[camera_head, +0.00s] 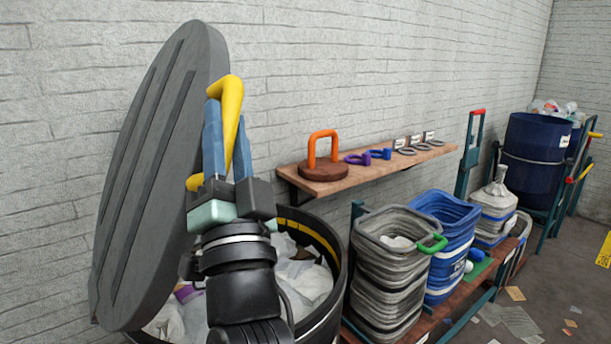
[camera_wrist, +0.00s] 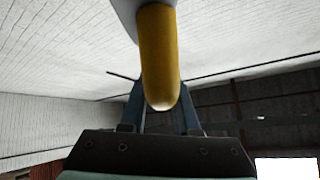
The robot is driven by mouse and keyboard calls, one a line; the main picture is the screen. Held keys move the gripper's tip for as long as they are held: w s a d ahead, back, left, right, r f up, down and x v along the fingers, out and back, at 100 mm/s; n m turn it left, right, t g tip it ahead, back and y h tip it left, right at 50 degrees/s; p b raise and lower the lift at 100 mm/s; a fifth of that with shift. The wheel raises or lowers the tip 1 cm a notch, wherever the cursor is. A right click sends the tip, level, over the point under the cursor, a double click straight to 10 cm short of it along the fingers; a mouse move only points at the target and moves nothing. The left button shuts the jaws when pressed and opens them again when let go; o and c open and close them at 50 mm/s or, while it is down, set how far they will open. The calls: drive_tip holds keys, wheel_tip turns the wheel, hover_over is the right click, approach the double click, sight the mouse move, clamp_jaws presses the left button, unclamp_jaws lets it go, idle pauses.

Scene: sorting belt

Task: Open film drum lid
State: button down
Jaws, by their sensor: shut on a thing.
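The film drum lid (camera_head: 160,170) is a large grey ribbed disc. In the head view it stands tilted up almost vertical at the left, with the drum's mouth uncovered. Its yellow handle (camera_head: 231,100) is between my gripper's blue fingers (camera_head: 226,118), which are shut on it. The handle also shows in the wrist view (camera_wrist: 159,60), between the fingers. The film drum (camera_head: 335,290) is dark with a yellow band inside its rim. Pale crumpled film (camera_head: 305,278) fills it, partly hidden by my arm.
A wooden wall shelf (camera_head: 350,178) holds an orange-handled lid (camera_head: 323,158) and small purple and blue pieces. Grey bins (camera_head: 388,270) and blue bins (camera_head: 441,235) stand right of the drum on a rack. A blue drum (camera_head: 530,160) stands farther back. The brick wall is close behind the lid.

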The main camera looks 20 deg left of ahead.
drive_tip(key=s+a+r+n+g+y, duration=0.2)
drive_tip(key=s+a+n+g+y, duration=0.3)
drive_tip(key=s, duration=0.5)
drive_tip(key=s+a+r+n+g+y+b, duration=0.1)
drive_tip(key=s+a+n+g+y, duration=0.4)
drive_tip(key=s+a+n, duration=0.5)
drive_tip(key=shift+s+r+n, duration=0.3)
drive_tip(key=shift+s+r, duration=0.05)
drive_tip(key=shift+r, duration=0.45)
drive_tip(key=c, duration=0.7)
unclamp_jaws()
drive_tip(key=shift+o, duration=0.2)
drive_tip(key=shift+f, duration=0.15)
